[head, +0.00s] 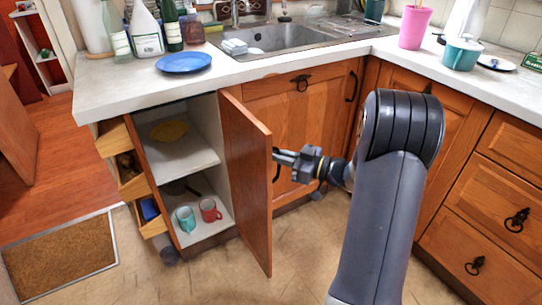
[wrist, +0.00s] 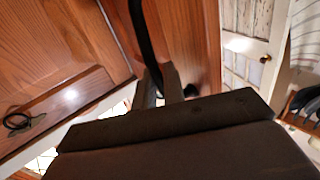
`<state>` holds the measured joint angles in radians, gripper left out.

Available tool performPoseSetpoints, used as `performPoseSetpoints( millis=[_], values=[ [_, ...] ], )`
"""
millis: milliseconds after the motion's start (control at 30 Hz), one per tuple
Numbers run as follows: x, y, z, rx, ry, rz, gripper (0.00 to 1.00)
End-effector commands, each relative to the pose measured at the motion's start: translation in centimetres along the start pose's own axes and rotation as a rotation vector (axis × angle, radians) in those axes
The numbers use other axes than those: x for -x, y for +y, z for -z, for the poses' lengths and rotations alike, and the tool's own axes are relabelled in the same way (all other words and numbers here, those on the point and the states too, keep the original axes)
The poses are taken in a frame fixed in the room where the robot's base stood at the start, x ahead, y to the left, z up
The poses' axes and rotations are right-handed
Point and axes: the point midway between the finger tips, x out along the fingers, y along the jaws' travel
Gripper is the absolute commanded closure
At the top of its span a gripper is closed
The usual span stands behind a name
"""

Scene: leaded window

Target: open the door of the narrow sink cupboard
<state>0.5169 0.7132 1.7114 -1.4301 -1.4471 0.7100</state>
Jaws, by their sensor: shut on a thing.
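The narrow wooden cupboard door (head: 247,175) stands wide open in the head view, swung out toward the viewer. My gripper (head: 279,157) is at its outer face, on the right side, shut on the dark door handle (head: 276,168). In the wrist view the black handle (wrist: 141,38) runs down between the fingers of my gripper (wrist: 163,85). Inside the cupboard, a yellow dish (head: 169,131) lies on the upper shelf. A teal mug (head: 185,219) and a red mug (head: 210,210) stand on the bottom.
The counter (head: 120,93) above holds a blue plate (head: 183,62) and bottles. Closed cabinets (head: 300,110) stand right of the door. A brown doormat (head: 62,255) lies at left; the floor in front is clear.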

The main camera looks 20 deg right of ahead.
Motion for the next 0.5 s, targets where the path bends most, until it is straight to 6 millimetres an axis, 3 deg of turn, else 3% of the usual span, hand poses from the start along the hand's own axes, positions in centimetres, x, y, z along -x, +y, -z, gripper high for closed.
performPoseSetpoints(
  millis=[500],
  values=[
    [0.13,0.76,0.32,0.006,0.006,-0.002,1.00]
  ],
)
